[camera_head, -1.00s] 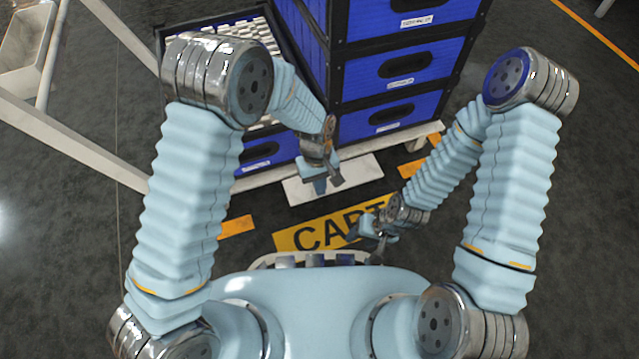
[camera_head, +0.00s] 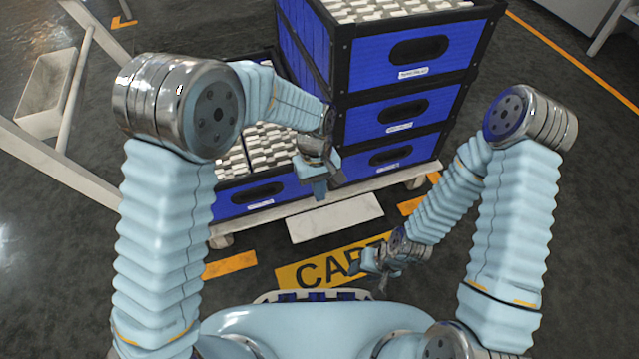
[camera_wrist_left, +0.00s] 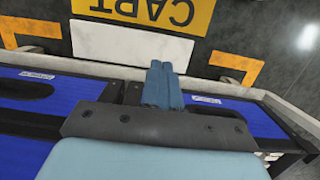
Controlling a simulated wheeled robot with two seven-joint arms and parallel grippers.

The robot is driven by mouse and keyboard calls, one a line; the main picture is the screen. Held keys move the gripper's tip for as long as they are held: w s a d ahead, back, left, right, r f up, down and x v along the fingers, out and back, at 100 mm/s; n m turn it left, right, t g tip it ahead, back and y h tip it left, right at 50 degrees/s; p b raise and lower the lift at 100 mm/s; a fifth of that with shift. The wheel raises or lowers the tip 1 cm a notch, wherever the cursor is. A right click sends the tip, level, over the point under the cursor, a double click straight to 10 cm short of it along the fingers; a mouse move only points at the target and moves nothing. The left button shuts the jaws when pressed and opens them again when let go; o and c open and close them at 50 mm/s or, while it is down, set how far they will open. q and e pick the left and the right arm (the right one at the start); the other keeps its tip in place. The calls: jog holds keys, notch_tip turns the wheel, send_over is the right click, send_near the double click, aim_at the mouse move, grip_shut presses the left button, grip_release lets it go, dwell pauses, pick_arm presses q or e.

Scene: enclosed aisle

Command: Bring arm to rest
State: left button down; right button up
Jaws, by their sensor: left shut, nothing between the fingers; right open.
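My left gripper (camera_head: 321,188) hangs in front of the stacked blue crates, above the front edge of the cart, pointing down. Its fingers lie together with nothing between them; they also show shut in the left wrist view (camera_wrist_left: 163,86). My left arm comes in from the left and bends over the lower crates. My right gripper (camera_head: 372,272) is low at the right end of the yellow floor sign, close to my body. Its fingers are apart and look empty. My right arm is folded inward from the right.
Blue crates (camera_head: 395,115) with black frames stand stacked on a pale wheeled cart (camera_head: 400,184). A lower crate (camera_head: 255,196) at left holds pale parts. A yellow sign (camera_head: 300,278) lies on the floor. A pale frame (camera_head: 60,160) stands at left. Dark floor is free at right.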

pick_arm(q)
jog(key=shift+r, duration=0.1)
jog(key=s+a+f+m+t+h, duration=0.1)
jog(key=s+a+f, duration=0.3)
jog(key=a+f, duration=0.3)
jog(key=s+a+f+h, duration=0.2)
jog(key=s+a+f, duration=0.25)
jog(key=f, duration=0.45)
jog(key=s+a+t+p, duration=0.1)
jog(key=s+a+t, duration=0.1)
jog(key=s, duration=0.4)
notch_tip(320, 180, up, 12)
jog(key=p, duration=1.2)
jog(key=shift+d+f+m+h+p, duration=0.15)
jog(key=shift+d+m+h+p, duration=0.15)
jog(key=shift+d+m+p, duration=0.1)
